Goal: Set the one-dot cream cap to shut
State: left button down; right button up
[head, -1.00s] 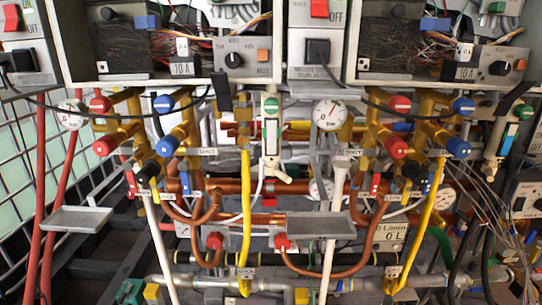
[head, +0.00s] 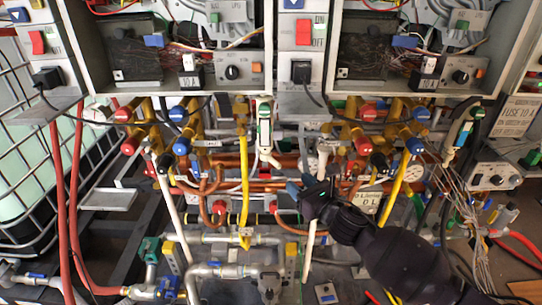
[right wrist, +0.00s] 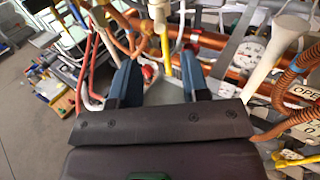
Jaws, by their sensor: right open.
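I cannot make out a cream cap with one dot in either view. A cream funnel-shaped pipe top (right wrist: 288,30) shows in the right wrist view, right of my fingers, with no dot that I can see. My right gripper (head: 307,190) is in front of the copper pipes, below the right heater box. In the right wrist view its two blue fingers (right wrist: 160,65) are apart with nothing held between them. A red knob (right wrist: 149,72) shows beyond the gap. My left gripper is not in view.
Red caps (head: 363,146) and blue caps (head: 415,146) sit on brass valves under the right heater. A yellow pipe (head: 244,190) and a white pipe (head: 308,255) run down near my right gripper. Loose grey wires (head: 450,185) hang at the right. A pressure gauge (right wrist: 250,50) is right of my fingers.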

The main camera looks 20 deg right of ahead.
aim_at(281, 168)
jog(key=x, duration=1.1)
jog(key=shift+s, duration=0.1)
grip_shut()
